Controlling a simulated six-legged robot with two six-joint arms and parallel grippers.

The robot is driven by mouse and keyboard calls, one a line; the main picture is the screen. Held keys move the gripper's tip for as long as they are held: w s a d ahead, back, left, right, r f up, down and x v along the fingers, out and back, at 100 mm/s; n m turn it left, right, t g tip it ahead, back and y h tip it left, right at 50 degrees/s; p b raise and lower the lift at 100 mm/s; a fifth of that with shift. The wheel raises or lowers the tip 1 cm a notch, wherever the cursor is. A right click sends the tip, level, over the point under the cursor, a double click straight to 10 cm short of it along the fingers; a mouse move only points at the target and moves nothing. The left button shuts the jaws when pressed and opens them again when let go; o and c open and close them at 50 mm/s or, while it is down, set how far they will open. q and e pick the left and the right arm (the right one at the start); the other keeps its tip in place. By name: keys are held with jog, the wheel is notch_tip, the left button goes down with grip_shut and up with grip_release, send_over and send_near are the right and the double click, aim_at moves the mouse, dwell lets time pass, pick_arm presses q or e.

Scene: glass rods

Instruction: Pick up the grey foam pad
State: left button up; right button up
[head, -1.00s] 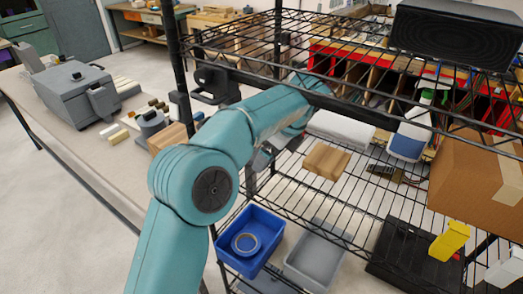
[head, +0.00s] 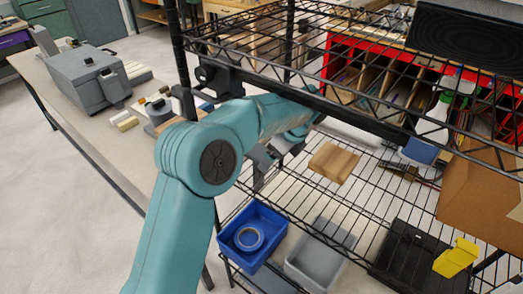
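No piece is plainly the grey foam pad. A flat grey piece (head: 272,282) shows low down, partly hidden under the bins, and I cannot tell if it is foam. A pale slab (head: 350,134) lies on the wire shelf, partly hidden by the upper shelf's front bar. My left arm reaches from the bottom left to the rack. My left gripper (head: 266,160) is by the shelf's left end, left of the wooden block (head: 333,163), partly hidden by my arm. Its opening is unclear. My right gripper is out of view.
The upper wire shelf and its black post (head: 179,65) stand close to my arm. A blue bin (head: 226,240) with a tape roll (head: 248,238), a grey bin (head: 322,268) and a black case (head: 410,255) sit below. A cardboard box (head: 480,190) is at right.

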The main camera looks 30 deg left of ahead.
pick_arm(q)
jog(key=shift+w+a+f, duration=0.1)
jog(key=shift+a+f, duration=0.25)
jog(key=shift+f, duration=0.2)
jog(key=shift+s+d+r, duration=0.15)
jog(key=shift+s+d, duration=0.05)
jog(key=shift+s, duration=0.15)
jog(key=shift+d+r, duration=0.1)
jog(key=shift+c, duration=0.6)
jog(key=shift+w+f, duration=0.2)
jog(key=shift+w, duration=0.05)
jog(key=c, duration=1)
jog(key=shift+s, duration=0.15)
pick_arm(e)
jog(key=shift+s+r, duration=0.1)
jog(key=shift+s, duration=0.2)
pick_arm(q)
jog(key=shift+r, duration=0.1)
